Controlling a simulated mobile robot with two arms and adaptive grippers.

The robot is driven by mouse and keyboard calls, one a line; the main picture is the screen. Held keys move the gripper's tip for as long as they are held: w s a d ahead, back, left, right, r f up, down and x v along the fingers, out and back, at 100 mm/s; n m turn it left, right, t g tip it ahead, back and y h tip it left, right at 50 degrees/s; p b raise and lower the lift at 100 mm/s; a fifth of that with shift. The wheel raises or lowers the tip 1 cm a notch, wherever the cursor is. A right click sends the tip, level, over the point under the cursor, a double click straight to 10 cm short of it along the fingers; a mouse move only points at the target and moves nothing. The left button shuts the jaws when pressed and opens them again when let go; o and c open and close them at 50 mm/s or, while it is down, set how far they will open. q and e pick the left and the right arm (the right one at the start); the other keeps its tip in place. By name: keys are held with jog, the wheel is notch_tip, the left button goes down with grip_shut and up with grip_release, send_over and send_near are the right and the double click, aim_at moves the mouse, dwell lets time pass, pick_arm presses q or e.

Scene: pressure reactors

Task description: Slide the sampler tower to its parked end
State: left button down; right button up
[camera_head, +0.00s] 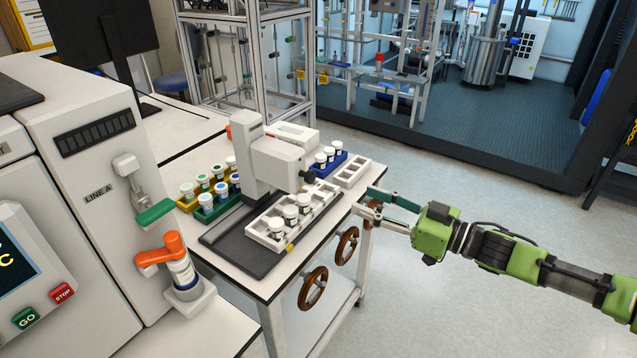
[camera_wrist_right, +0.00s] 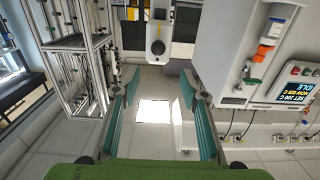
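The sampler tower (camera_head: 250,150) is a pale grey upright post on a dark base plate (camera_head: 232,246). Its box-shaped head (camera_head: 280,163) reaches right over a white rack (camera_head: 268,236) with several white-capped vials. The tower stands toward the plate's far end. My right gripper (camera_head: 362,199) is open and empty, just off the table's right edge and apart from the tower. In the right wrist view its teal fingers (camera_wrist_right: 158,88) are spread with nothing between them. A pale device, probably the tower's head (camera_wrist_right: 158,32), shows beyond them. My left gripper is not in view.
Vials in green (camera_head: 219,204) and blue (camera_head: 328,164) racks flank the tower. An empty white rack (camera_head: 352,173) sits at the right edge. Brown handwheels (camera_head: 313,288) jut from the table's side. A reactor cabinet with an orange handle (camera_head: 160,254) stands left. Floor right is clear.

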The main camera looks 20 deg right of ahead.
aim_at(313, 179)
jog(key=p+x, duration=0.3)
jog(key=x, duration=1)
jog(key=shift+w+d+p, duration=0.1)
jog(key=shift+d+p, duration=0.05)
jog(key=shift+p, duration=0.2)
jog(key=shift+w+a, duration=0.25)
grip_shut()
